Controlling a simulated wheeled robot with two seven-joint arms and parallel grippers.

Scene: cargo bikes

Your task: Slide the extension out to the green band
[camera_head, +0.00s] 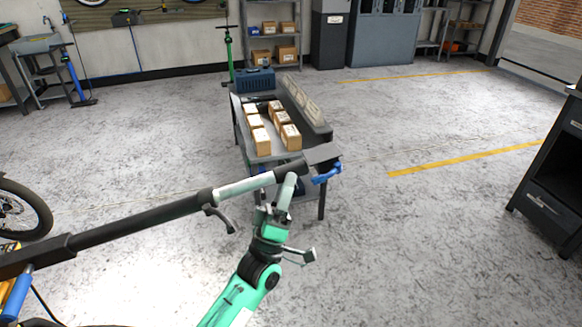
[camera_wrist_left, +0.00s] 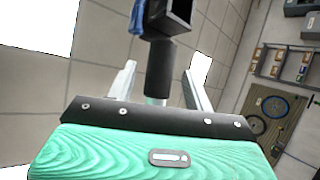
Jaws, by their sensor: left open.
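A long telescoping arm crosses the lower left of the head view. Its thick black outer tube (camera_head: 140,220) leads to a pale silver inner section (camera_head: 243,186), then a black end tube (camera_head: 277,174) and a dark clamp head (camera_head: 324,154) with a blue lever (camera_head: 327,175). A small black lever (camera_head: 222,216) hangs at the outer tube's end. My left gripper (camera_head: 287,183) is at the end tube. In the left wrist view its open fingers (camera_wrist_left: 160,85) stand either side of the black tube (camera_wrist_left: 160,66), with gaps showing. I cannot make out a green band. My right gripper is not in view.
A grey cart (camera_head: 264,148) with several cardboard boxes (camera_head: 290,136) stands behind the clamp head. A bike wheel (camera_head: 20,212) is at the left edge and a dark cabinet (camera_head: 552,165) at the right.

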